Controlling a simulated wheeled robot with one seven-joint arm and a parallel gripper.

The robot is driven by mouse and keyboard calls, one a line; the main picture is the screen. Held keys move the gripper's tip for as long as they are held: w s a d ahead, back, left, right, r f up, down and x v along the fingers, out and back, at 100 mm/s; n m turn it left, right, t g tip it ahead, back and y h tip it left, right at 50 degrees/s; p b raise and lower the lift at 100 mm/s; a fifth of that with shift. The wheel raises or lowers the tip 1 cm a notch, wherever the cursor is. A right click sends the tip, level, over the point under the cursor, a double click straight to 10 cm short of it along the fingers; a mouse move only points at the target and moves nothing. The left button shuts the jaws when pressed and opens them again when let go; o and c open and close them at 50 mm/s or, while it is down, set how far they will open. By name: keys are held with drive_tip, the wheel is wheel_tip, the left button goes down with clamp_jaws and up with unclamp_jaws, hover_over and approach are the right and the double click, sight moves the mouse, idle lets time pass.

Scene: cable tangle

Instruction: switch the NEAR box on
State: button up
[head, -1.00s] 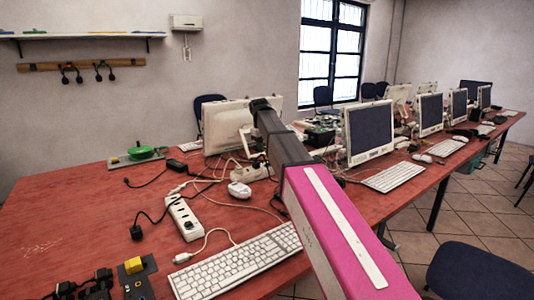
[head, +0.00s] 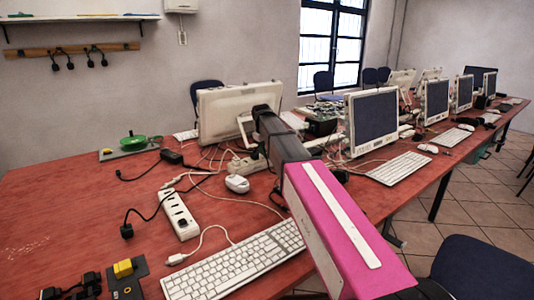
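The near box looks to be the dark plate (head: 128,288) with a yellow block (head: 123,268) on it, at the lower left of the head view, on the red table's front part. I cannot tell its switch position. A second plate with a green round part (head: 133,142) lies farther back at left. My pink and dark grey arm reaches from the lower right toward the middle. Its dark far end (head: 266,112) shows in front of a monitor's back, well right of and beyond the near box. I cannot make out the fingers, or anything held.
Black plugs (head: 75,289) lie left of the near box. A white power strip (head: 179,215), cables, a mouse (head: 237,183) and a keyboard (head: 235,266) lie to its right. A monitor (head: 222,112) stands behind. The table's left middle (head: 60,205) is clear.

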drive_tip(key=shift+d+f, duration=0.1)
drive_tip(key=shift+f, duration=0.7)
drive_tip(key=shift+c, duration=0.3)
drive_tip(key=c, duration=0.6)
drive_tip(key=shift+w+d+g+y, duration=0.3)
drive_tip(key=shift+g+y, duration=0.2)
drive_tip(key=shift+y, duration=0.2)
drive_tip(key=shift+g+y, duration=0.6)
drive_tip(key=shift+y, duration=0.2)
drive_tip(key=o, duration=0.7)
drive_tip(key=shift+c, duration=0.2)
